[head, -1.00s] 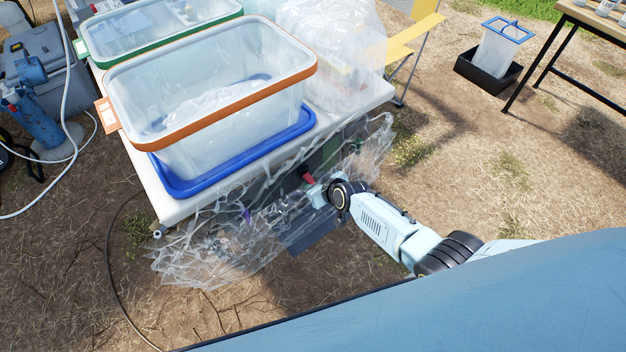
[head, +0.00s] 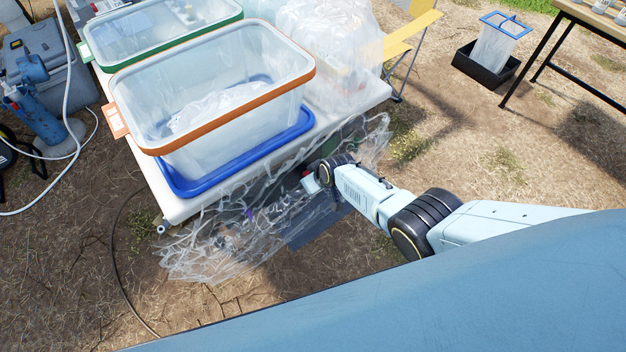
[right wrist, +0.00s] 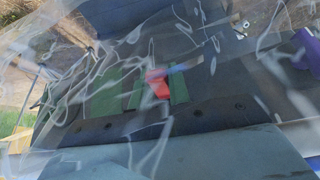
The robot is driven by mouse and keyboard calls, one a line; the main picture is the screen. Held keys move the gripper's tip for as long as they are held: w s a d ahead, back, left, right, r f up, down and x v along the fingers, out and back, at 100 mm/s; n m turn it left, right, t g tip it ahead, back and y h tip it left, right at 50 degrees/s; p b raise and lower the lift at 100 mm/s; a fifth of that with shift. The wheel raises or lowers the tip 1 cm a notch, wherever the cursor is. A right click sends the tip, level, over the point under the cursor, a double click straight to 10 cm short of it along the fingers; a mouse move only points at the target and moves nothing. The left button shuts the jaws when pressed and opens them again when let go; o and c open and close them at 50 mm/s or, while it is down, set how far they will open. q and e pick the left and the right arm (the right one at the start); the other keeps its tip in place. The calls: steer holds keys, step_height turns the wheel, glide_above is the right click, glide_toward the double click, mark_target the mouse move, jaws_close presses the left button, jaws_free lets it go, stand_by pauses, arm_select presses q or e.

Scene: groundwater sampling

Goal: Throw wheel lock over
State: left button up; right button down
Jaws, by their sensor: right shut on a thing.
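A small red lever-like part (right wrist: 157,83), probably the wheel lock, shows in the right wrist view between green panels, behind clear crumpled plastic sheeting. In the head view only a trace of red shows beside my right gripper (head: 311,183). That gripper is at the front side of the white table, beside the hanging plastic (head: 235,240). My wrist and the plastic hide most of its fingers. It is shut, apparently on the red part; the contact itself is not clear. My left gripper is not in view.
The white table (head: 172,208) carries a blue tray (head: 180,187), an orange-rimmed tub (head: 225,128) and a green-rimmed tub (head: 150,50). A yellow chair (head: 415,35) stands behind. A dark cable (head: 113,265) lies on the ground at left.

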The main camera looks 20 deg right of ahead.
steer(key=c, duration=1.3)
jaws_free()
steer(key=shift+s+r+p, duration=0.2)
steer(key=shift+r+p, duration=0.25)
steer(key=shift+p, duration=0.05)
steer(key=p+v, duration=0.8)
steer(key=v, duration=0.4)
steer(key=shift+s+d+r, duration=0.15)
